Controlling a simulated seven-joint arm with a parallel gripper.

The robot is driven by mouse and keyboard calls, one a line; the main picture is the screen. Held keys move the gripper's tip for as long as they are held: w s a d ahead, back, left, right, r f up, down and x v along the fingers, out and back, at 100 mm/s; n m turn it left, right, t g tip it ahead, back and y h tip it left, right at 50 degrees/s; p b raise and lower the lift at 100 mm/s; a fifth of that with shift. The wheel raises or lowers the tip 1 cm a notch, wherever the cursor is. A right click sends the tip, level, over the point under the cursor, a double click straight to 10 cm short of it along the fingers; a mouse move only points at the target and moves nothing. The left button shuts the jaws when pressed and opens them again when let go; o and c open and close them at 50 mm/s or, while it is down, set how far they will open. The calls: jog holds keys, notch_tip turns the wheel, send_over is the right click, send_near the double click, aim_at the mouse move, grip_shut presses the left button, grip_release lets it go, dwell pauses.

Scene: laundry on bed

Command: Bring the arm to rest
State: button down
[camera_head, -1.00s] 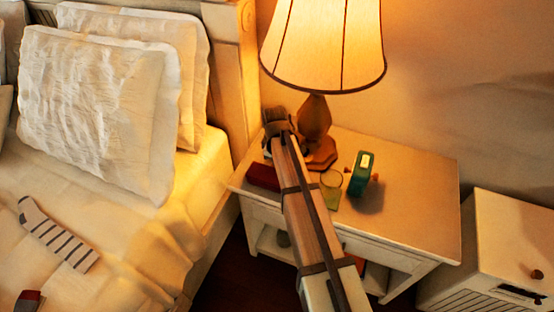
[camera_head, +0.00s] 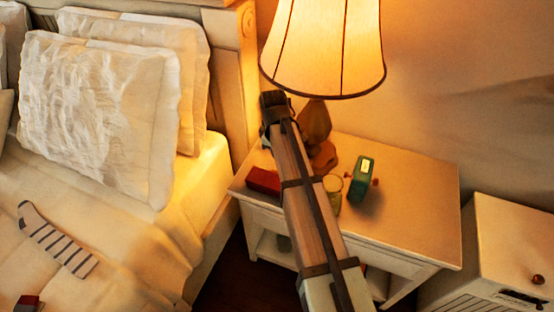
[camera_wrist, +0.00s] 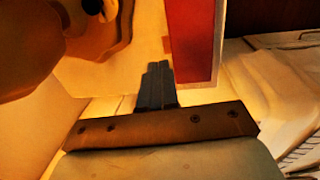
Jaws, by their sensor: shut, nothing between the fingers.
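My gripper (camera_head: 273,98) is above the nightstand, at the far end of my arm, in front of the lamp's base in the head view. In the wrist view its two dark fingers (camera_wrist: 156,86) are together with nothing between them. The nightstand (camera_head: 415,200) has a white top. A dark red box (camera_head: 263,181) lies on its left front part; it also shows in the wrist view (camera_wrist: 194,38), beyond the fingertips. My gripper is apart from the box in the head view.
A lit lamp (camera_head: 322,45) with a wooden base stands close behind my gripper. A glass (camera_head: 332,184) and a green object (camera_head: 361,178) are on the nightstand to the right of my arm. The bed with pillows (camera_head: 95,115) and a striped sock (camera_head: 57,240) is at left.

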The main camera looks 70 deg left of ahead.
notch_tip(320, 180, up, 6)
jog(key=shift+s+d, duration=0.2)
jog(key=shift+d, duration=0.05)
jog(key=shift+f, duration=0.1)
jog(key=w+d+f+m+g+h, duration=0.15)
jog(key=w+d+f+m, duration=0.35)
jog(key=d+f, duration=0.95)
jog(key=w+d+f+m+g+h, duration=0.15)
jog(key=w+d+f+m, duration=0.4)
jog(key=d, duration=1.55)
jog(key=w+d+f+m+g+h, duration=0.1)
jog(key=w+d+f+m+h, duration=0.3)
jog(key=d+f, duration=1.15)
jog(key=d+f+m+g+y, duration=0.1)
jog(key=d+f+m+y, duration=0.15)
jog(key=d, duration=0.55)
jog(key=d+f+m+g+y, duration=0.1)
jog(key=d+f+m, duration=0.2)
jog(key=d, duration=0.4)
jog(key=s+d+f+m+g+y, duration=0.1)
jog(key=s+d+f+m+y, duration=0.1)
jog(key=s+d+f+m, duration=0.4)
jog(key=shift+s+d+f+m+g+y, duration=0.2)
jog(key=shift+s+d+m+g+y, duration=0.25)
jog(key=shift+s+d, duration=2.15)
